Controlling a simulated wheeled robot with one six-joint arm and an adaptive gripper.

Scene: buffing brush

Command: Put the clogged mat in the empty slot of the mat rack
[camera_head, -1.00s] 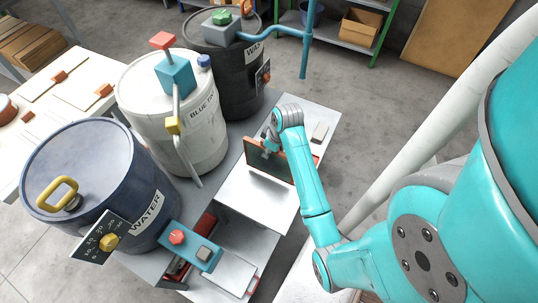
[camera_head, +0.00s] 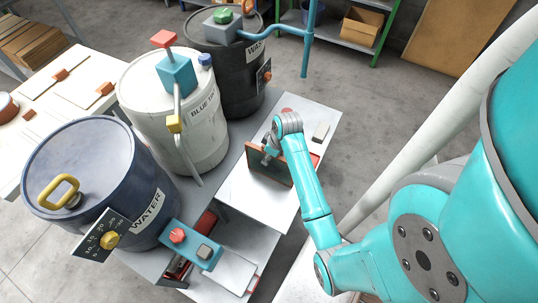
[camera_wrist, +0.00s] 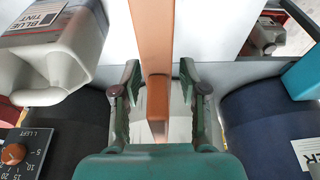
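The mat (camera_head: 272,172), a thin upright board with an orange-brown edge and a darker face, is at my gripper (camera_head: 268,152) above the white bench top. In the wrist view my gripper (camera_wrist: 159,85) has a finger on each side of the mat's orange-brown edge (camera_wrist: 158,40), which runs up the middle of the picture. The fingers look closed about it, though the contact is hard to see. I cannot tell whether the mat's lower edge touches the bench. I cannot pick out the mat rack or its empty slot for certain.
A blue water drum (camera_head: 95,165), a white blue-tint drum (camera_head: 150,110) and a dark drum (camera_head: 222,70) stand left of the bench. A blue control box (camera_head: 190,246) sits at the front. A white jug (camera_wrist: 55,50) shows in the wrist view. Bench surface (camera_head: 235,185) beside the mat is clear.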

